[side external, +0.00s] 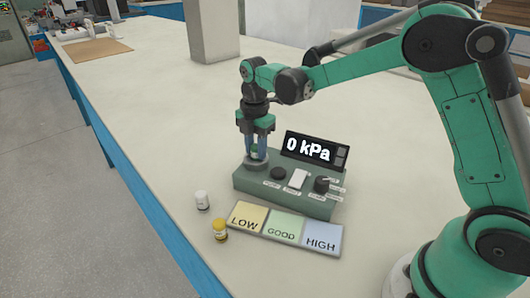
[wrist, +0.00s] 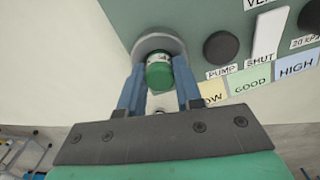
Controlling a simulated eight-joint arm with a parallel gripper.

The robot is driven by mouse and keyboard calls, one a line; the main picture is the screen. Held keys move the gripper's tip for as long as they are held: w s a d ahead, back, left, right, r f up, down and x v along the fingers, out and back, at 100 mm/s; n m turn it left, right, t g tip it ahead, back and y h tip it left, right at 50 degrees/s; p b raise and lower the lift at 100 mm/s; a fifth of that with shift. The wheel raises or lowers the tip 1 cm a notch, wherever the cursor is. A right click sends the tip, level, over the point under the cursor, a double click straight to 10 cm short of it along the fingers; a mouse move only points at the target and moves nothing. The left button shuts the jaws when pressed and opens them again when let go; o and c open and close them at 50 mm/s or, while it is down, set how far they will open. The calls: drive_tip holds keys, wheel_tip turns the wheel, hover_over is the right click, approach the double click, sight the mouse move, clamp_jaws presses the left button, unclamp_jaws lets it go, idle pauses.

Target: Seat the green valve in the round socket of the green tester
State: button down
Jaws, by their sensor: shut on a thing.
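The green tester (side external: 295,203) stands on the bench with its dark display (side external: 316,150) reading "0 kPa". Its round grey socket (side external: 257,163) is at the left end of its top; the socket's ring also shows in the wrist view (wrist: 150,43). My gripper (side external: 258,146) points down over the socket, shut on the green valve (wrist: 159,74). The valve is upright between the two blue fingers, at the socket. Its lower end is hidden, so I cannot tell how deep it sits.
A white valve (side external: 203,201) and a yellow valve (side external: 220,230) stand left of the tester, near the bench edge. A tray with LOW (side external: 246,215), GOOD (side external: 283,229) and HIGH (side external: 321,239) fields lies in front. A black knob (side external: 278,173) and white switch (side external: 298,179) are beside the socket.

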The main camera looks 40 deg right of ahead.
drive_tip(key=c, duration=0.6)
unclamp_jaws()
drive_tip(key=shift+f, duration=0.1)
wheel_tip(320, 180, up, 12)
drive_tip(key=m+t, duration=0.4)
drive_tip(key=m, duration=0.6)
approach(256, 146)
drive_tip(key=s+r, duration=0.3)
drive_tip(key=s, duration=0.1)
drive_tip(key=s+f+m+t, duration=0.3)
drive_tip(key=s+f+m, duration=0.2)
drive_tip(key=m, duration=0.5)
drive_tip(key=shift+s, duration=0.95)
drive_tip(key=shift+a+f, duration=0.1)
drive_tip(key=shift+f, duration=0.05)
